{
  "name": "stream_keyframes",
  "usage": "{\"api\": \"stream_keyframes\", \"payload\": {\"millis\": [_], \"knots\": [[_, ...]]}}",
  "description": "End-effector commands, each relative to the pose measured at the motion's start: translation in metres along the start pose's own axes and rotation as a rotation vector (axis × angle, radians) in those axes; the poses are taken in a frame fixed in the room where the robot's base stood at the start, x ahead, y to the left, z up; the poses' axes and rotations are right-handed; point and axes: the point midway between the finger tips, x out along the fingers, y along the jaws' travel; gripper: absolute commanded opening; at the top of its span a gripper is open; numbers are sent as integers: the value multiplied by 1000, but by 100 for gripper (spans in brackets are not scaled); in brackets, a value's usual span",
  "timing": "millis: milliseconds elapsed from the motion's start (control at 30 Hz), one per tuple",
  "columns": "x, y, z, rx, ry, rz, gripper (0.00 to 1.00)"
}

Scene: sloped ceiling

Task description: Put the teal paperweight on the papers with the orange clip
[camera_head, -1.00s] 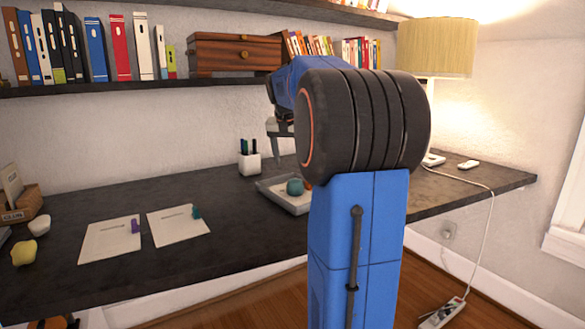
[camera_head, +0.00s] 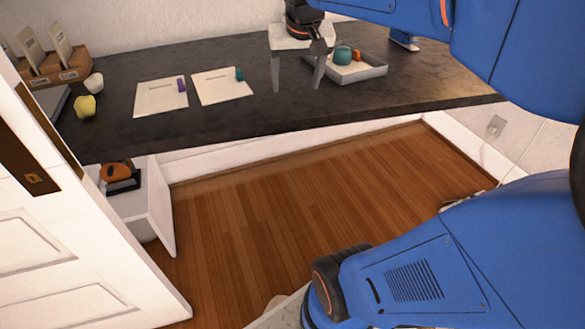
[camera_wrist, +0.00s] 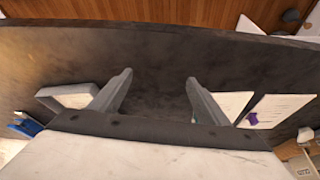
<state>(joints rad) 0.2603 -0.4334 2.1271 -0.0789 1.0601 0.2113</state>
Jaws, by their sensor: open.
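The teal paperweight (camera_head: 342,55) is a rounded lump in a shallow pale tray (camera_head: 372,72) on the dark desk, with a small orange item (camera_head: 356,54) beside it. Two paper sheets lie to the left: one with a purple clip (camera_head: 160,97), one with a dark teal clip (camera_head: 222,87). I see no papers with an orange clip; the orange item's kind is unclear. My gripper (camera_head: 297,82) is open and empty above the desk, between the papers and the tray. In the wrist view, the tray (camera_wrist: 65,97) is left of the fingers and the papers (camera_wrist: 283,108) right.
A yellow lump (camera_head: 85,106), a white lump (camera_head: 94,83) and a card holder (camera_head: 54,68) stand at the desk's left end. A white door (camera_head: 70,235) and a low white unit with an orange-and-black object (camera_head: 118,173) are in front. The desk between papers and tray is bare.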

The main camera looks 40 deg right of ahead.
Motion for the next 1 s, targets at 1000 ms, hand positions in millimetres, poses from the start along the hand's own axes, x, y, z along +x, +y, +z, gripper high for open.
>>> {"api": "stream_keyframes", "payload": {"millis": [1000], "knots": [[49,-41,219,-415,19,-173,69]]}}
